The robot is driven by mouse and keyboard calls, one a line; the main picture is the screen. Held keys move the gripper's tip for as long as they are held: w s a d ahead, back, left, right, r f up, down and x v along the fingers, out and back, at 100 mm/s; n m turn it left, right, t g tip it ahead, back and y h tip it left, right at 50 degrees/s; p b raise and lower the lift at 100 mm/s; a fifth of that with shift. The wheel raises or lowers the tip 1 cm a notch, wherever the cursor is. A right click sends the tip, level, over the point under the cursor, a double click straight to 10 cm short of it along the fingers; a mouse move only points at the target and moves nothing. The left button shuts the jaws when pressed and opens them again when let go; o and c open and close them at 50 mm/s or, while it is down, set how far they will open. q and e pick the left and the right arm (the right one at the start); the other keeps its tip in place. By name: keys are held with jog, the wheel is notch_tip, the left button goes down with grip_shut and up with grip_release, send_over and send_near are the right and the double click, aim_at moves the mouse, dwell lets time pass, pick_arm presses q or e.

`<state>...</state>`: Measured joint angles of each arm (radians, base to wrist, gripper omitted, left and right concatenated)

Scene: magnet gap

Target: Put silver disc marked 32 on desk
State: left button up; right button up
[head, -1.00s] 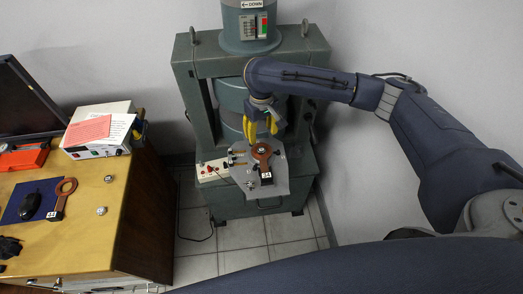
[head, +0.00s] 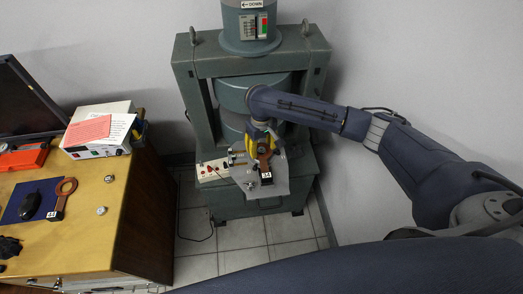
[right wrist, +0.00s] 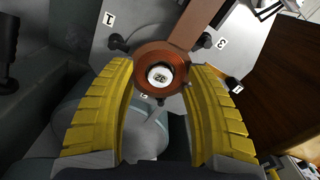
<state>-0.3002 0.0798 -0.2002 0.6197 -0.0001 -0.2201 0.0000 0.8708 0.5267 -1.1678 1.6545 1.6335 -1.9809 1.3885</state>
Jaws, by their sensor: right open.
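The silver disc (right wrist: 159,76) sits inside the copper ring of a paddle (right wrist: 174,54) in the right wrist view; its mark is small and turned, and I cannot read it surely. The paddle (head: 264,167) lies on the grey metal plate (head: 280,180) of the magnet stand. My right gripper (head: 261,138) is open, its yellow fingers on either side of the ring; whether they touch it I cannot tell. In the head view the gripper covers the disc. The wooden desk (head: 85,245) is at the left. My left gripper is not in view.
On the desk are two small silver discs (head: 109,178), another copper paddle (head: 61,196), a black mouse (head: 30,206) on a blue pad, an orange case (head: 22,159) and a white instrument box (head: 98,150). The desk's front right is clear. The green magnet frame (head: 188,90) stands behind the plate.

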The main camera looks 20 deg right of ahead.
jog(key=shift+f, duration=0.45)
jog(key=shift+o, duration=0.2)
jog(key=shift+s, duration=0.1)
jog(key=shift+f, duration=0.1)
grip_shut()
